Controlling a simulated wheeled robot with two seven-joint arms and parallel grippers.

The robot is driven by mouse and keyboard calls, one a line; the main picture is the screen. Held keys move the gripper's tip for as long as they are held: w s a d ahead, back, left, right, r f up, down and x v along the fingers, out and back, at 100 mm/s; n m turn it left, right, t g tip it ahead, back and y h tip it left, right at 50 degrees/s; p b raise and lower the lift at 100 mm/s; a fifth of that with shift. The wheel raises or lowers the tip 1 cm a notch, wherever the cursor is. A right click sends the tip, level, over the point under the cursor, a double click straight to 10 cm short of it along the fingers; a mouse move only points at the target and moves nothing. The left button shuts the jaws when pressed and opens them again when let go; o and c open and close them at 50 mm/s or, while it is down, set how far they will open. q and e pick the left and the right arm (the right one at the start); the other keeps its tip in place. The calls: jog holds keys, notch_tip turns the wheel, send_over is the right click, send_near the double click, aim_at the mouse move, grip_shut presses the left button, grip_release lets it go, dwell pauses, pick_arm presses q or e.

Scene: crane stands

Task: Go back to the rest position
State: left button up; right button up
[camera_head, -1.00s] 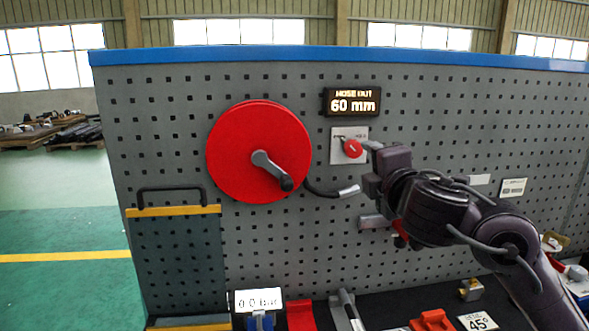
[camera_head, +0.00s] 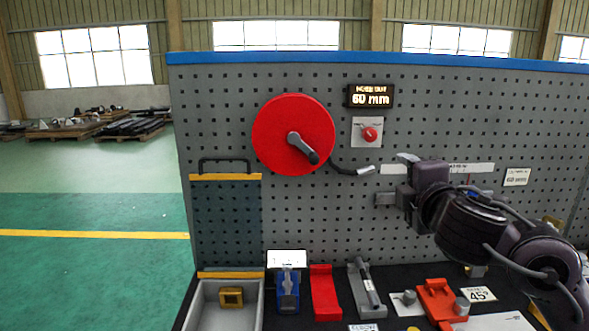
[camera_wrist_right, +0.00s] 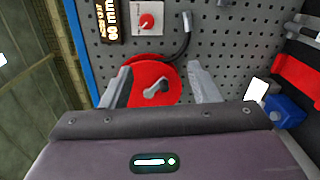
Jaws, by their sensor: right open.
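My right gripper (camera_head: 405,160) is in front of the pegboard, to the right of the red hose reel (camera_head: 270,140) and below right of the red knob (camera_head: 369,135). One pale finger shows clearly in the head view; the other is hard to make out. In the right wrist view my gripper (camera_wrist_right: 160,77) has its two fingers spread, with nothing between them but the reel (camera_wrist_right: 158,70) in the background. The knob also shows in that view (camera_wrist_right: 146,22), clear of the fingers. My left gripper is not in view.
The grey pegboard (camera_head: 330,225) stands behind a dark bench top. On the bench are a grey tray (camera_head: 258,310), a blue tool (camera_head: 288,290), a red block (camera_head: 323,295) and a red fixture (camera_head: 437,297). A display (camera_head: 370,96) reads 60 mm. Open green floor lies left.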

jog(key=s+a+f+m+g, duration=0.1)
jog(key=s+f+m+g, duration=0.3)
jog(key=f, duration=0.9)
jog(key=s+a+f+m+g, duration=0.2)
jog(key=s+f+m, duration=0.25)
jog(key=f, duration=0.85)
jog(key=s+d+f+m+g, duration=0.1)
jog(key=s+f+m+g, duration=0.35)
jog(key=s+f, duration=0.4)
jog(key=s+d+f+m+g, duration=0.1)
jog(key=s+f+m+g, duration=0.35)
jog(key=s, duration=0.65)
notch_tip(320, 180, down, 34)
jog(key=s, duration=0.3)
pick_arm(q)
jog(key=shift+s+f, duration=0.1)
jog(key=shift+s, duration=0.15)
pick_arm(e)
jog(key=s+d+f, duration=0.2)
jog(key=s+f, duration=0.6)
jog(key=s, duration=0.1)
jog(key=s+d+f+g, duration=0.1)
jog(key=s+d+f, duration=0.1)
jog(key=s+f, duration=0.6)
jog(key=shift+s+h, duration=0.3)
jog(key=shift+s, duration=0.45)
